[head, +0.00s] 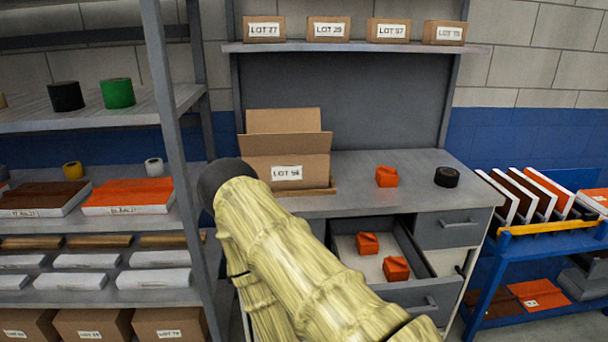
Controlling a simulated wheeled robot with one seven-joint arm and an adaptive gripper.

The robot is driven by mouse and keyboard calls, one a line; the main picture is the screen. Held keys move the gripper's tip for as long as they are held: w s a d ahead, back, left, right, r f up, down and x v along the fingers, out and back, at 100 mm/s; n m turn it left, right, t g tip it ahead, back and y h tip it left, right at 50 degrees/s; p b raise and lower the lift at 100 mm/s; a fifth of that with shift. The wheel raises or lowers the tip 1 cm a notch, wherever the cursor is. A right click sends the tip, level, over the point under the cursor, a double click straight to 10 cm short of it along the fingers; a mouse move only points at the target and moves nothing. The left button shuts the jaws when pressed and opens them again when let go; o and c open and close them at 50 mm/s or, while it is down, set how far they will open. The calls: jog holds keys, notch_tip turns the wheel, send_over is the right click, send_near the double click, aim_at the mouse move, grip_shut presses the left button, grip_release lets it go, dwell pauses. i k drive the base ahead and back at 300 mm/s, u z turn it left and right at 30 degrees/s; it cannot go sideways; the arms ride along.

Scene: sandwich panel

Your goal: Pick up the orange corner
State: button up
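One orange corner (387,177) sits on the grey desk top (350,165), right of the open cardboard box. Two more orange corner pieces, one farther back (367,243) and one nearer (396,268), lie inside the open drawer (343,243) below the desk top. My arm, with a yellow bamboo-like surface and a dark round joint, crosses the lower middle of the head view. It hides the left part of the drawer area. My gripper does not show, so I cannot see whether it holds anything.
The open box marked LOT (287,172) stands on the desk's left. A black tape roll (447,177) lies right of the desk-top corner. A metal shelf (170,130) stands at left and a blue cart (490,270) at right. The desk's middle is clear.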

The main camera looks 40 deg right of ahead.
aim_at(386, 177)
jog(key=u, duration=1.05)
jog(key=k, duration=0.9)
jog(key=z, duration=1.65)
